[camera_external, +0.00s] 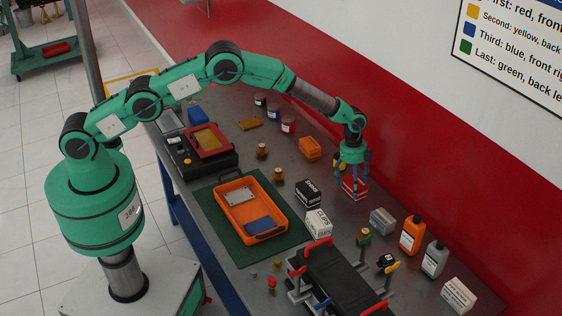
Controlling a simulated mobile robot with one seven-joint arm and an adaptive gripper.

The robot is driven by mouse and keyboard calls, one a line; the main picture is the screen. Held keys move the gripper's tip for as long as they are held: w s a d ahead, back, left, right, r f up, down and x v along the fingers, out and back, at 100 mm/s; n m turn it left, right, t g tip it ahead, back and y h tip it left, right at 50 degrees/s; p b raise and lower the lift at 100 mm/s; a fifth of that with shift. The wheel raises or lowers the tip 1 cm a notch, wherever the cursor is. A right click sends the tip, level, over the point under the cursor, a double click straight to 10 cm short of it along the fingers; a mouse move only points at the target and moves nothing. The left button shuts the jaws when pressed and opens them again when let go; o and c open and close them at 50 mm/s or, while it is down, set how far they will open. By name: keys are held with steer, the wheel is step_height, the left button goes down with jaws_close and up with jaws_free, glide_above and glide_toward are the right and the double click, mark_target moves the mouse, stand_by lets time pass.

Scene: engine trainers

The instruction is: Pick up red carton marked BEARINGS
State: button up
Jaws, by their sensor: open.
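The red carton (354,189) stands on the metal workbench, right of the middle, near the red wall. Its marking is too small to read. My gripper (355,182) points down over the red carton, with its fingers spread on either side of it. The gripper is open. Whether the fingers touch the carton cannot be told from this view.
A black carton (308,192) and a white carton marked CLIPS (318,222) stand to the left. A grey carton (382,221), an orange bottle (412,235) and a grey bottle (434,258) stand to the right. An orange tray (226,222) lies on a green mat (228,247).

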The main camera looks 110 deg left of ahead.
steer(key=shift+c, duration=0.2)
steer(key=c, duration=1.5)
steer(key=shift+r, duration=0.15)
steer(key=shift+r+p, duration=0.7)
steer(key=shift+r, duration=4.45)
